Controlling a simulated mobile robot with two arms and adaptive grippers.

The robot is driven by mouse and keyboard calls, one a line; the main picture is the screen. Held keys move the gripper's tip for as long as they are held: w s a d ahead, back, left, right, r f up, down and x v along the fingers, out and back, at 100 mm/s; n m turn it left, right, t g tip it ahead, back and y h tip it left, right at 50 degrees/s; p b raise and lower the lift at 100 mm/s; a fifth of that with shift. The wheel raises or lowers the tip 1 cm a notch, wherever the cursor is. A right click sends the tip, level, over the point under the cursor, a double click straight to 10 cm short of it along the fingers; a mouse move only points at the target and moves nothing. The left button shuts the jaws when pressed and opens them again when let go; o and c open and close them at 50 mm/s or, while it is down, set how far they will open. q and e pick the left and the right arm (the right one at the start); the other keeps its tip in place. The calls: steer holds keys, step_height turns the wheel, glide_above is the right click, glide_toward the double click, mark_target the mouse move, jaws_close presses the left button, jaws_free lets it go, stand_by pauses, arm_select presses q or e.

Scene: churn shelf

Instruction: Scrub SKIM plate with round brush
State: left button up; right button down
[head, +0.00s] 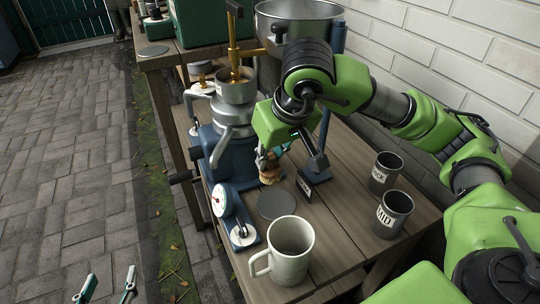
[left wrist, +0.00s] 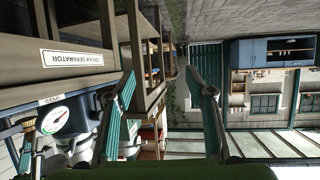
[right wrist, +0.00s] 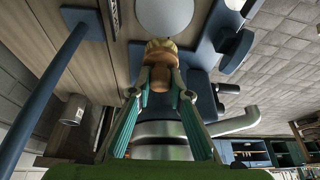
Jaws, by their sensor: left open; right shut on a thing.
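My right gripper (right wrist: 160,88) is shut on the round brush (right wrist: 161,52), which has a wooden body and pale bristles. In the head view the brush (head: 269,166) is upright just above or on the wooden table, beside the blue separator; whether it touches anything is unclear. A flat grey round plate (head: 277,205) lies on the table nearer the viewer, apart from the brush. A grey disc (right wrist: 165,14) also shows past the brush in the right wrist view. I cannot read SKIM on any plate. My left gripper (head: 107,287) is open and empty over the paving, left of the table.
The blue separator (head: 228,140) and a dial gauge (head: 222,200) stand left of the brush. A pale mug (head: 291,252) stands at the front. Two grey labelled cups, one marked MID (head: 395,212), stand right. A small label block (head: 305,188) stands close right of the brush.

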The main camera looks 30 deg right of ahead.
steer(key=shift+r+p, duration=0.45)
steer(key=shift+r, duration=0.4)
arm_select(q)
steer(key=s+a+f+g+y, duration=0.1)
steer(key=s+a+f+g, duration=0.1)
steer(key=s+f+g, duration=0.2)
steer(key=shift+s+a+f+g+p, duration=0.25)
steer(key=shift+s+f+g+p, duration=0.1)
steer(key=shift+s+f, duration=0.85)
arm_select(e)
steer(key=shift+r, duration=0.6)
arm_select(q)
steer(key=shift+w+f, duration=0.1)
steer(key=shift+w, duration=0.05)
